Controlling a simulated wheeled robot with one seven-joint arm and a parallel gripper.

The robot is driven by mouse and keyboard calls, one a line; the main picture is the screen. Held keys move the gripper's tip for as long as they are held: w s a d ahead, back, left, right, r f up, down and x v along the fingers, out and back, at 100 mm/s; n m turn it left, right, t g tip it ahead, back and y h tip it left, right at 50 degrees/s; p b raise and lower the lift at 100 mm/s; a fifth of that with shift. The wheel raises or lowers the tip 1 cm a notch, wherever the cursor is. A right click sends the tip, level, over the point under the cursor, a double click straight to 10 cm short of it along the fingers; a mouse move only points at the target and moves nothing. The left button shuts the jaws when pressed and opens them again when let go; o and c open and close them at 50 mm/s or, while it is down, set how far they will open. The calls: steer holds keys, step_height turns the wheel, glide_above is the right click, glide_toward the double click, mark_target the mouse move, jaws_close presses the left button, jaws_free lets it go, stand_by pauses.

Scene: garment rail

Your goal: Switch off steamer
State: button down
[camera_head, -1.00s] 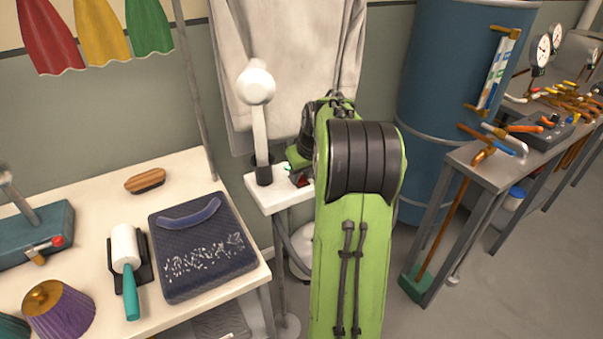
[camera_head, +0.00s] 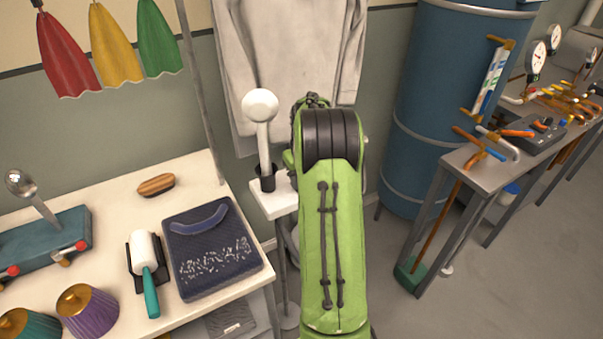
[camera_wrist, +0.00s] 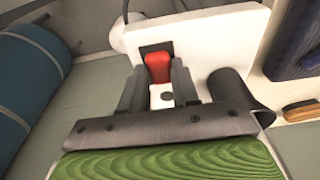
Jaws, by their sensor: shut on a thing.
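The steamer's white wand (camera_head: 262,125) stands upright in a black holder (camera_head: 267,180) on a small white shelf (camera_head: 268,208). In the wrist view, the shelf's white top (camera_wrist: 215,38) carries a red switch (camera_wrist: 158,67) set in a dark surround. My gripper (camera_wrist: 157,76) has one dark finger on each side of the red switch and is shut on it. In the head view my green arm hides the gripper and the switch. Which position the switch is in cannot be told.
A pale garment (camera_head: 285,60) hangs behind the steamer. A workbench (camera_head: 105,205) with a dark blue pad (camera_head: 210,250) and a roller (camera_head: 146,270) is to the left. A blue tank (camera_head: 425,110) and a metal bench (camera_head: 480,180) are to the right.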

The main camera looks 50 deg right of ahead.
steer(key=c, duration=0.8)
jaws_free()
steer(key=shift+c, duration=0.2)
step_height(320, 180, up, 16)
steer(key=s+p, duration=0.2)
steer(key=p, duration=0.1)
steer(key=shift+a+f+p, duration=0.15)
steer(key=shift+a+p, duration=0.2)
steer(key=shift+p, duration=0.05)
